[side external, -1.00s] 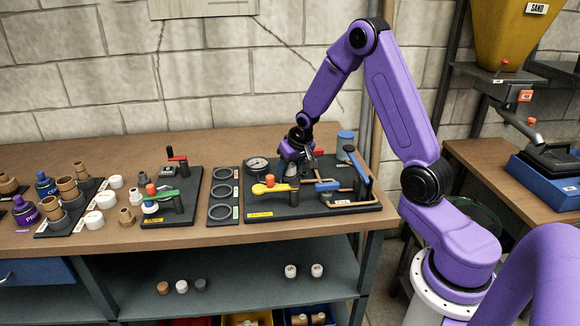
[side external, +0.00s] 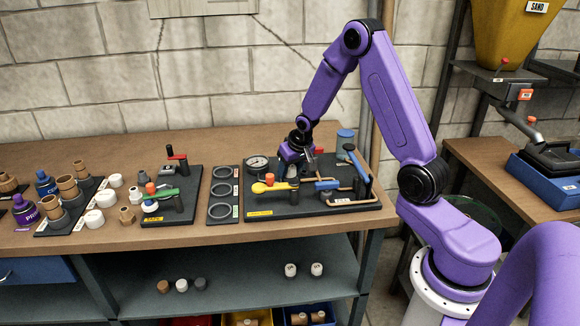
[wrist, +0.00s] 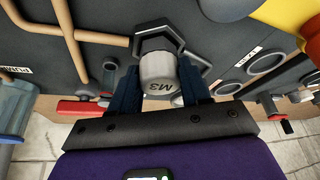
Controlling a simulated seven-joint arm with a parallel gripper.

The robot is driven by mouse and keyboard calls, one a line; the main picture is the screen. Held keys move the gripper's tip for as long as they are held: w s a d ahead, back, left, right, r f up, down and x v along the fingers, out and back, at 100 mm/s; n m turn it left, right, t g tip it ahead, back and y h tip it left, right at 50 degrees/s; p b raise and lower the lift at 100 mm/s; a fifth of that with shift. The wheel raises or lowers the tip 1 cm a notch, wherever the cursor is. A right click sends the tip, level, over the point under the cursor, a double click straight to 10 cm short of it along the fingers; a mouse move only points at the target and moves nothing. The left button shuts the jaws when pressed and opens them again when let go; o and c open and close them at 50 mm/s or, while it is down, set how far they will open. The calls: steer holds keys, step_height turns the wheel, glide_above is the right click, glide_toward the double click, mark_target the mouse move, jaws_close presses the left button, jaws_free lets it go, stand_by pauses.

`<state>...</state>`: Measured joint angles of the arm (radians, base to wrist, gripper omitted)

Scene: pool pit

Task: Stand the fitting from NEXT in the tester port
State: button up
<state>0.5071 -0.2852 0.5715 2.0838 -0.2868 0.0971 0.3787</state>
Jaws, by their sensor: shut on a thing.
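My gripper (wrist: 160,80) is shut on a grey cylindrical fitting (wrist: 158,70) marked M3, one dark finger on each side of it. A dark hexagonal piece shows at the fitting's far end; I cannot tell whether it belongs to the fitting. Whether the fitting is seated there is unclear. In the side view my gripper (side external: 293,170) is low over the tester board (side external: 262,208), behind the yellow handle, and its fingertips and the fitting are largely hidden.
A yellow handle (side external: 272,187), a gauge (side external: 257,163), a blue lever (side external: 358,165) and copper pipes crowd the tester board. A rack with several rings (side external: 221,212) and a board with a green handle (side external: 166,195) stand left. Loose fittings lie farther left.

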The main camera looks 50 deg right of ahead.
steer(key=shift+f, duration=0.5)
stand_by(0.4)
steer(key=o, duration=1.6)
steer(key=shift+c, duration=0.2)
steer(key=shift+r, duration=0.1)
steer(key=shift+r, duration=3.9)
